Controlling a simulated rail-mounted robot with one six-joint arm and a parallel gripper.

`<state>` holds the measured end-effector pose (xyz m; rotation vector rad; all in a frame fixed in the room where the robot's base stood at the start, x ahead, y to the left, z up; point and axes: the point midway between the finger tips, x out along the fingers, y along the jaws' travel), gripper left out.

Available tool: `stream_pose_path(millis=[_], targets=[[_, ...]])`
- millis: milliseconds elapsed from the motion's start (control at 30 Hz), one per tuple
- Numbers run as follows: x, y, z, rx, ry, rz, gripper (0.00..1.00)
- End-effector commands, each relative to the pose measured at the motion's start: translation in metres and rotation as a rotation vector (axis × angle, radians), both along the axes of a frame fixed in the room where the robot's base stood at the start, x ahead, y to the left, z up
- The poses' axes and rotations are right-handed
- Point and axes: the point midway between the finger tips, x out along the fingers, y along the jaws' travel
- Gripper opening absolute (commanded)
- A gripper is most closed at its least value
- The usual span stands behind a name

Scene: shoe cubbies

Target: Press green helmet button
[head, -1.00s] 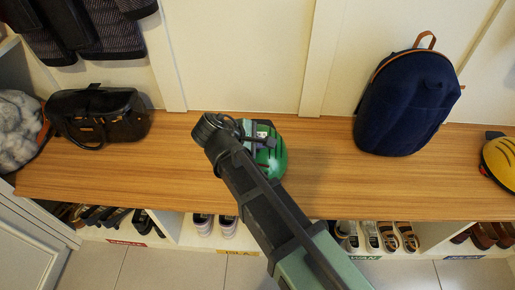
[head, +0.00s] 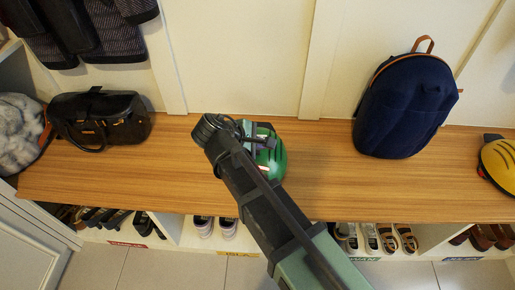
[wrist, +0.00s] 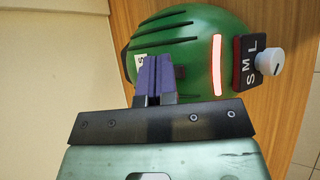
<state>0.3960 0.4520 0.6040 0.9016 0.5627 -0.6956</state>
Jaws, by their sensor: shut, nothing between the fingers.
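The green helmet (head: 273,163) sits on the wooden bench, partly hidden behind my arm in the head view. In the wrist view the helmet (wrist: 200,38) shows dark vent slots, a pale-red strip (wrist: 217,66) and a small white label (wrist: 141,62). A black panel marked S M L (wrist: 249,62) with a white knob (wrist: 269,60) is at its right side. My gripper (wrist: 152,60) is shut and empty, its purple fingers over the left part of the helmet. Contact cannot be told. I cannot make out a button for certain; the fingers hide part of the shell.
A black handbag (head: 100,120) stands at the left of the bench (head: 325,185), a navy backpack (head: 402,108) at the right, and a yellow helmet (head: 499,163) at the far right. Shoes fill the cubbies below. The bench is clear on both sides of the green helmet.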

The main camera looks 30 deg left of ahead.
Motion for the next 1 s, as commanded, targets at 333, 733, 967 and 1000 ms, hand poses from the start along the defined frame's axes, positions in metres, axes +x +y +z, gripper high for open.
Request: stream_pose_path(millis=[333,733,967,1000], targets=[[0.0,0.0,0.028,0.0,0.0,0.0,0.0],[0.0,0.0,0.061,0.0,0.0,0.0,0.0],[0.007,-0.006,0.059,0.0,0.0,-0.016,0.0],[0.017,-0.014,0.059,0.0,0.0,-0.039,0.0]])
